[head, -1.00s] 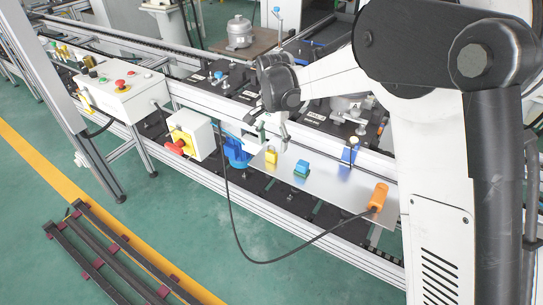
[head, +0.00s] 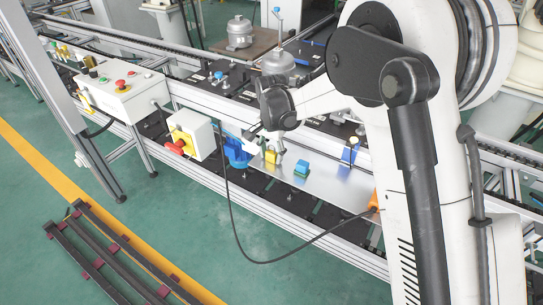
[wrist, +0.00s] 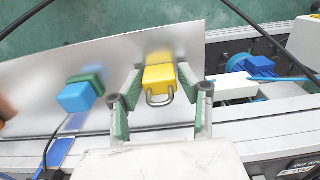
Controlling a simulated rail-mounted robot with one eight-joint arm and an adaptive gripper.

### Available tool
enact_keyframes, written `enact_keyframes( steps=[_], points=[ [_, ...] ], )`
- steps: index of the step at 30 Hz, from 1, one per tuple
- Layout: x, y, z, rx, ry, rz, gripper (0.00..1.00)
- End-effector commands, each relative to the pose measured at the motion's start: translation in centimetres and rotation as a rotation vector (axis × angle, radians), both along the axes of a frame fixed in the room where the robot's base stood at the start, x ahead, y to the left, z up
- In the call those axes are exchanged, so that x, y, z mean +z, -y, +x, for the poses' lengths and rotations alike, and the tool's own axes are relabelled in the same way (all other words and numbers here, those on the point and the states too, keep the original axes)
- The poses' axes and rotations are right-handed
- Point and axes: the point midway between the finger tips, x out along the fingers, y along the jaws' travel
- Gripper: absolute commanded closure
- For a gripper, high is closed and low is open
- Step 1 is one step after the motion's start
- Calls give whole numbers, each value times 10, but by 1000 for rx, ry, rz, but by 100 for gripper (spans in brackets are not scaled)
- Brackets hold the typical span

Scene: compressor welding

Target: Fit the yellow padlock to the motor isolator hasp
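The yellow padlock (head: 271,157) sits on a pale metal plate. In the wrist view the padlock (wrist: 159,78) lies between and just beyond the fingertips, its metal shackle toward my gripper. My gripper (wrist: 160,96) is open, one green-padded finger on each side, with no clear contact seen. In the head view my gripper (head: 267,144) is close above the padlock, its fingers partly hidden by the wrist. The motor isolator is a white box (head: 202,138) with a yellow face and red handle (head: 175,146), left of the padlock. Its hasp is too small to make out.
On the plate (wrist: 215,45) a blue-and-green block (wrist: 80,94) stands beside the padlock. A blue motor-like part (wrist: 250,66) is on the other side. An orange-handled item (head: 375,200) lies at the plate's right end. A black cable (head: 236,225) hangs in front.

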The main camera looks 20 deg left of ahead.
Motion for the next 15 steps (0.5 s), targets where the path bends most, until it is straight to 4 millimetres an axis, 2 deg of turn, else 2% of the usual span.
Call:
enact_keyframes(
  steps=[1, 7, 15],
  points=[
    [0, 0, 0, 0, 0, 0, 72],
    [0, 0, 0, 0, 0, 0, 97],
    [2, 0, 0, 0, 0, 0, 98]
  ],
)
